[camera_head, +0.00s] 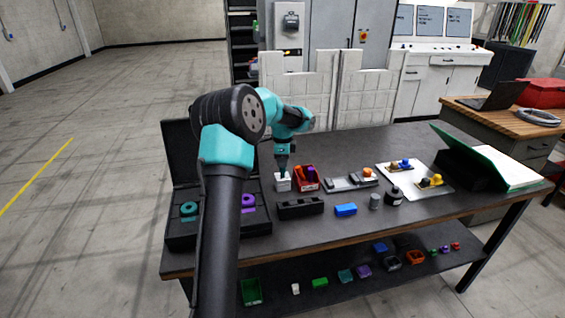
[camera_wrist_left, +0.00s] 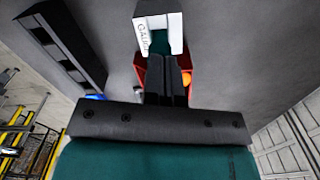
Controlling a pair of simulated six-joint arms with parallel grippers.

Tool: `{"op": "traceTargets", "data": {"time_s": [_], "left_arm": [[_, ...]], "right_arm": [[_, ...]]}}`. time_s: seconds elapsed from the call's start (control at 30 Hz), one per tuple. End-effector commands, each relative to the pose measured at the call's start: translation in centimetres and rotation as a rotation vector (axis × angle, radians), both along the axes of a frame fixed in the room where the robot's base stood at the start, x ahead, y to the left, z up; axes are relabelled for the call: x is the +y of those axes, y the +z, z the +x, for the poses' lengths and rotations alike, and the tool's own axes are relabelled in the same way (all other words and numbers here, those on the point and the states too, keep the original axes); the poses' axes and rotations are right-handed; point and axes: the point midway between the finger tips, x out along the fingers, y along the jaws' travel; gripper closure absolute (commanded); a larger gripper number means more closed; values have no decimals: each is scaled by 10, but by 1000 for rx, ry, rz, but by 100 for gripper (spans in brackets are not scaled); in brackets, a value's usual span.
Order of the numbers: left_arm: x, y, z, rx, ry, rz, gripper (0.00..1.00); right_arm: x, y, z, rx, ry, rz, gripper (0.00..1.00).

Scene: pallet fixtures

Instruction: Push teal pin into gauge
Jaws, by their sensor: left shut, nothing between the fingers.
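The gauge (camera_head: 282,184) is a small white block on the table, left of the red bin. In the left wrist view the gauge (camera_wrist_left: 142,38) shows its printed label and an open slot. A teal piece (camera_wrist_left: 160,43), which looks like the teal pin, sits inside the slot, just beyond my fingertips. How deep it sits I cannot tell. My left gripper (camera_head: 282,173) points down over the gauge with its fingers shut and empty. In the left wrist view the shut fingertips (camera_wrist_left: 165,62) are at the teal piece, seemingly touching it. My right gripper is not in view.
A red bin (camera_head: 305,171) stands close on the gauge's right. A black slotted block (camera_head: 300,208) and a blue block (camera_head: 346,210) lie in front. A black case with teal (camera_head: 189,209) and purple (camera_head: 248,201) rings is at the left. A grey fixture (camera_head: 342,184) is farther right.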

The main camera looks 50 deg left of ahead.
Motion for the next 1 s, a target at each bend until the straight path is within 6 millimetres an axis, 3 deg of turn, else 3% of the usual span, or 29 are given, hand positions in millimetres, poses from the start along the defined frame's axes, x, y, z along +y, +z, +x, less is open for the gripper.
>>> {"op": "traceTargets", "data": {"time_s": [0.33,1.0], "left_arm": [[0,1,0,2,0,-2,100],[0,49,0,0,0,0,100]], "right_arm": [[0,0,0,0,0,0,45],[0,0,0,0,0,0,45]]}}
